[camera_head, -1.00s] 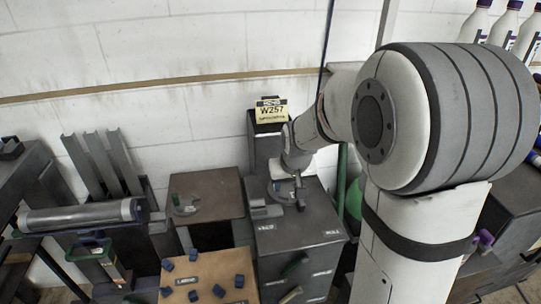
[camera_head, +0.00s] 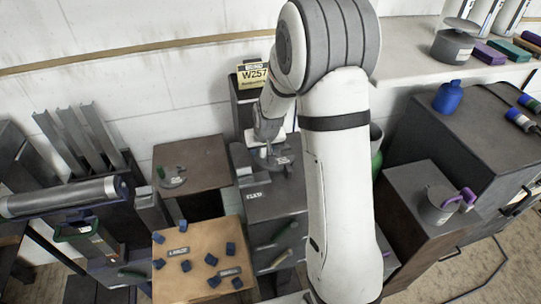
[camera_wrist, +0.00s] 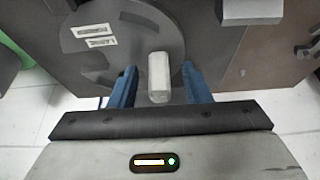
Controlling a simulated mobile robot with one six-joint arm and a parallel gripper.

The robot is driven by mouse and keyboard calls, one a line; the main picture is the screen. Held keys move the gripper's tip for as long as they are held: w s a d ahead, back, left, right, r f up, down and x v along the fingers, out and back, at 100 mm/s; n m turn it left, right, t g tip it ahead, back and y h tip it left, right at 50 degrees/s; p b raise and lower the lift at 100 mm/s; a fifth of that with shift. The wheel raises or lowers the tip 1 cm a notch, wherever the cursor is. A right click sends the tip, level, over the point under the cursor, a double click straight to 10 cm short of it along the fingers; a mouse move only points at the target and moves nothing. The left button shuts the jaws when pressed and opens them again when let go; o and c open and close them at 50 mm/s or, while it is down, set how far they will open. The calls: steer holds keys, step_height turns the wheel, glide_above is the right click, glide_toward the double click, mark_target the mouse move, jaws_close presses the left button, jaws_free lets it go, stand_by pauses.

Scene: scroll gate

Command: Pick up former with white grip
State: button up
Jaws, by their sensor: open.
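The former with the white grip is a flat grey disc with two white labels (camera_wrist: 98,38), lying on the dark cabinet. Its pale upright grip (camera_wrist: 158,78) stands between the blue fingers of my gripper (camera_wrist: 157,74) in the wrist view. The fingers are open, with a visible gap on each side of the grip. In the head view my gripper (camera_head: 268,146) is over the cabinet top, and the disc (camera_head: 283,160) is partly hidden behind it.
A similar former with a green grip (camera_head: 172,177) lies on the brown cabinet to the left. A grey piece with a purple grip (camera_head: 443,204) is at right. A wooden board (camera_head: 200,262) with blue blocks stands in front. A W257 sign (camera_head: 254,78) is behind.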

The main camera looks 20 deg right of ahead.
steer(key=shift+f, duration=0.2)
steer(key=shift+c, duration=0.4)
jaws_close()
steer(key=shift+w+r, duration=0.1)
stand_by(0.8)
